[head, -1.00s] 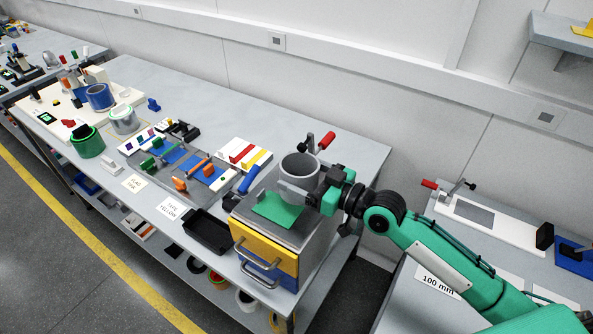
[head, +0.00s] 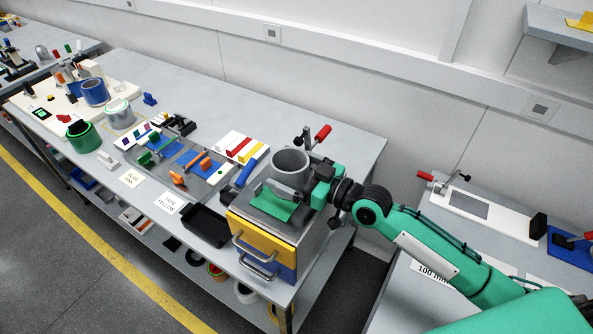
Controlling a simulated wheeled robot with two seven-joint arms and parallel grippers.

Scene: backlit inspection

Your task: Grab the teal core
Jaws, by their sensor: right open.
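My right gripper (head: 285,184) is open at a grey, open-topped cylinder (head: 290,159) standing upright on a drawer cabinet. One grey finger is in front of the cylinder's lower part; the other finger is hidden, and I cannot tell whether they touch it. A flat green patch (head: 270,206) lies on the cabinet top in front of the cylinder. No core is plainly teal. A green roll (head: 83,138) stands at the far left of the bench, near a grey roll with a green rim (head: 119,114) and a blue roll (head: 94,92). My left gripper is not in view.
The drawer cabinet (head: 258,240) has yellow and blue fronts at the bench edge. A red-handled clamp (head: 322,133) stands close behind the cylinder. A black tray (head: 206,226) is left of the cabinet. Another bench (head: 390,310) is at the right, across a gap.

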